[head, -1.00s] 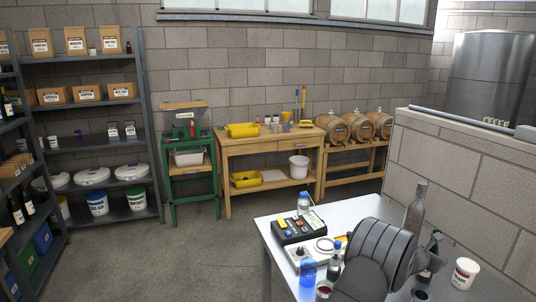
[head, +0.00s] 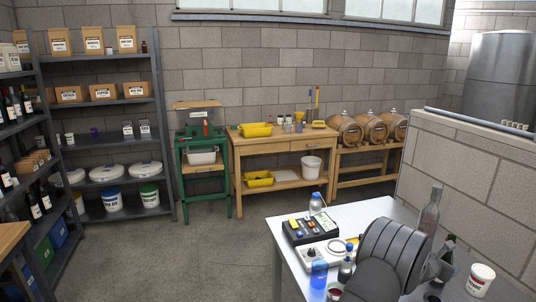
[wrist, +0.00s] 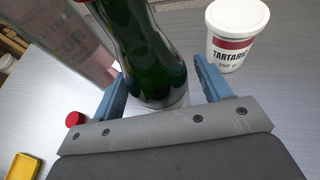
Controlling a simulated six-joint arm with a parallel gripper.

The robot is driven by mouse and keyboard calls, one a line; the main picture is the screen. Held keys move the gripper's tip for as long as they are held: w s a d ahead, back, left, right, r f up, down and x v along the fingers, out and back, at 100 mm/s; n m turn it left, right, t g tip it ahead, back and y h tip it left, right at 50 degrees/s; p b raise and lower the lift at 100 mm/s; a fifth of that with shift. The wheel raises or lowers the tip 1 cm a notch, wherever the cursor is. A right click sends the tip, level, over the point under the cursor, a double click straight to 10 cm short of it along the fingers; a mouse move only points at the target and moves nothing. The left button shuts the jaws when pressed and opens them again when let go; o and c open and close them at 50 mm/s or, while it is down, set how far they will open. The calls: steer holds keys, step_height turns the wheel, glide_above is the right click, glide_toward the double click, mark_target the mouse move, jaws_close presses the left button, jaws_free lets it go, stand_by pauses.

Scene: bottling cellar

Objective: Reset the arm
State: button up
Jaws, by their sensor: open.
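My gripper (wrist: 158,75) is open in the wrist view, with one blue finger on each side of a dark green bottle (wrist: 150,45). Gaps show beside the glass, so the jaws do not appear to grip it. The bottle's base is partly hidden by my gripper's body. In the head view, my gripper (head: 437,268) is low over the right part of the metal table (head: 375,212), at the green bottle (head: 449,246), which is largely hidden behind it.
A white tartaric tub (head: 480,279) stands just right of the green bottle. A tall clear bottle (head: 429,218) stands behind my arm. A dark meter (head: 310,228), a hotplate-like device (head: 313,254) and a blue bottle (head: 318,274) crowd the left side. A block wall (head: 465,175) borders the right.

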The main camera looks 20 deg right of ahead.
mark_target(449, 254)
steer(key=v, duration=1)
steer(key=x, duration=1.2)
steer(key=shift+a+f, duration=0.15)
steer(key=shift+f, duration=0.1)
step_height(449, 254, up, 5)
steer(key=shift+f, duration=0.15)
steer(key=shift+s+a+r, duration=0.1)
steer(key=shift+s+r, duration=0.2)
steer(key=shift+s, duration=0.4)
steer(key=shift+s+a+r, duration=0.1)
steer(key=shift+s+r, duration=0.15)
steer(key=shift+s, duration=0.15)
